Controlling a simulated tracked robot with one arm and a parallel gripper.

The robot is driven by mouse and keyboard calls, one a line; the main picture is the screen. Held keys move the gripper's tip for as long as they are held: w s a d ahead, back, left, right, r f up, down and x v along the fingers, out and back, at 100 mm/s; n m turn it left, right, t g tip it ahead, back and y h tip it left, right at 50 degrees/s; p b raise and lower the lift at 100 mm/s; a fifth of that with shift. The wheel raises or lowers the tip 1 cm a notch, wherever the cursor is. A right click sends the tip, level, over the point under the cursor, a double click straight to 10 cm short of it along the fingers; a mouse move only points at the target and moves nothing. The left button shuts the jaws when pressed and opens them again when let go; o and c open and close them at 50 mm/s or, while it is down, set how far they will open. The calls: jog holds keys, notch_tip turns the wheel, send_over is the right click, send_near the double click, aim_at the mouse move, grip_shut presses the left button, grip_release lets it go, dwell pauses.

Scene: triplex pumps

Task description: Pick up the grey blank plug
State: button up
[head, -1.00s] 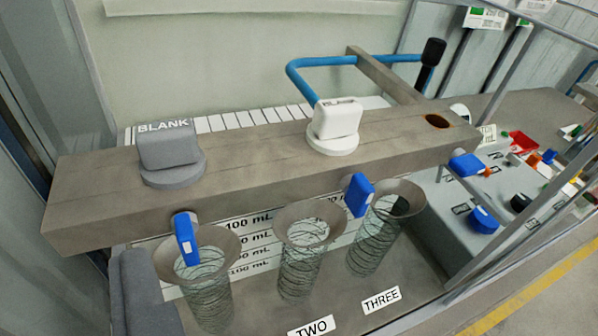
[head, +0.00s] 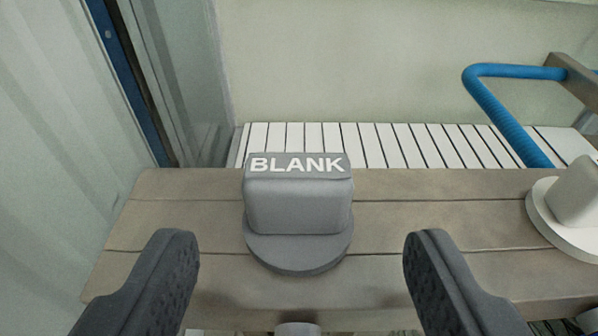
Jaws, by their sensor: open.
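The grey blank plug (head: 298,208) sits upright on a wooden-looking beam (head: 400,210), near the beam's left end. It has a block-shaped handle marked BLANK on top and a round flange at its base. My gripper (head: 300,260) is open, with one dark finger at the lower left and one at the lower right. The plug lies between and beyond the fingertips in the picture. I see clear gaps on both sides, and neither finger touches it.
A white plug (head: 575,200) sits on the beam at the right edge. A blue hose (head: 500,105) bends down behind it. White slats (head: 390,145) and a pale wall stand behind the beam. A grey panel (head: 60,150) rises at the left.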

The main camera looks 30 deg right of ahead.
aim_at(295, 214)
jog(key=shift+r+x, duration=0.15)
jog(key=shift+x, duration=1.2)
jog(key=shift+r+x, duration=0.1)
jog(key=shift+x, duration=1.2)
jog(key=shift+w, duration=0.1)
jog(key=c, duration=1.1)
